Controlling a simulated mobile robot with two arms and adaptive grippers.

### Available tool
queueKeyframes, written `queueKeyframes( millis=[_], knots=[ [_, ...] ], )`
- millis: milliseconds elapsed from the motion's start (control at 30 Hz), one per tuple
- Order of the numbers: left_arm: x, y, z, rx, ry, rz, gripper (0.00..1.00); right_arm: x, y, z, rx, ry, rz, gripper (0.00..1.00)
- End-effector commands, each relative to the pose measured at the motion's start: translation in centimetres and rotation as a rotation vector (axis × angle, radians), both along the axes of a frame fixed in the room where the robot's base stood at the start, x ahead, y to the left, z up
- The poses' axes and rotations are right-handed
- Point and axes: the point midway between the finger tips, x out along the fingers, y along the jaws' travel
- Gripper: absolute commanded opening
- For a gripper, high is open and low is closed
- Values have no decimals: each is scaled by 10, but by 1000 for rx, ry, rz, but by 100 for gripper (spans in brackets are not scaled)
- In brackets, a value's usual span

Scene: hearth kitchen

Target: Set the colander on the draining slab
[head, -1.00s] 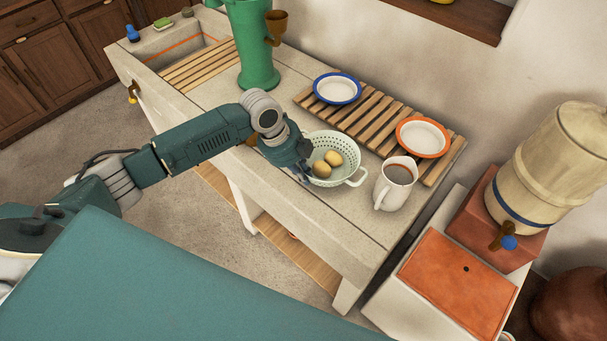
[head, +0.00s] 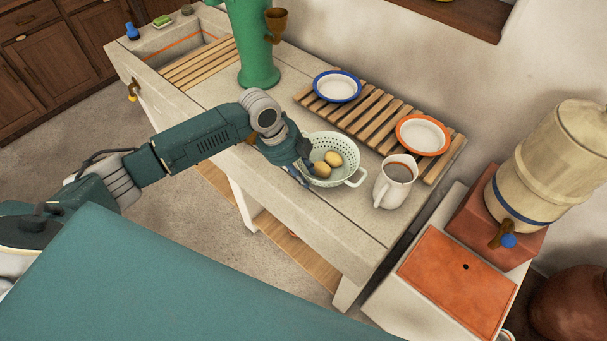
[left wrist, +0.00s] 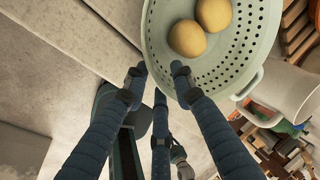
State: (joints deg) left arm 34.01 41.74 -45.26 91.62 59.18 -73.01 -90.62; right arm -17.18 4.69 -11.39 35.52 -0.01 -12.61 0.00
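The pale perforated colander (head: 337,142) stands upright on the stone counter (head: 210,95), with two round tan items (head: 327,165) inside. Its right handle shows; the left side is partly hidden by my left gripper (head: 303,163). In the left wrist view, the blue fingers of my left gripper (left wrist: 160,74) converge at the edge of the colander (left wrist: 232,75). One finger lies over the bowl and the others outside, so the gripper looks shut on the rim. Which stone surface is the draining slab, I cannot tell. My right gripper is not in view.
A white pitcher (head: 393,185) with brown contents stands close right of the colander. Behind is a slatted wooden rack (head: 375,110) holding a blue-rimmed plate (head: 337,87) and an orange-rimmed plate (head: 423,135). A green pump (head: 257,55) stands left, beside the slatted-over sink (head: 185,50).

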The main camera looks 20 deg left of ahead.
Motion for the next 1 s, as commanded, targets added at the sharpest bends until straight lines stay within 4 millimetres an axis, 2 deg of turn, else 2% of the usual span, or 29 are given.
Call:
queueKeyframes(
  millis=[300,500,700,1000],
  knots=[
    [-11,19,61,2,-5,0,25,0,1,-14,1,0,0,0],
    [-18,27,92,1,-3,1,25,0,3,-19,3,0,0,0],
    [-21,30,105,0,0,-1,25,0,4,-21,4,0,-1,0],
    [-22,30,106,1,1,0,25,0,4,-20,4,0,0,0]
  ],
)
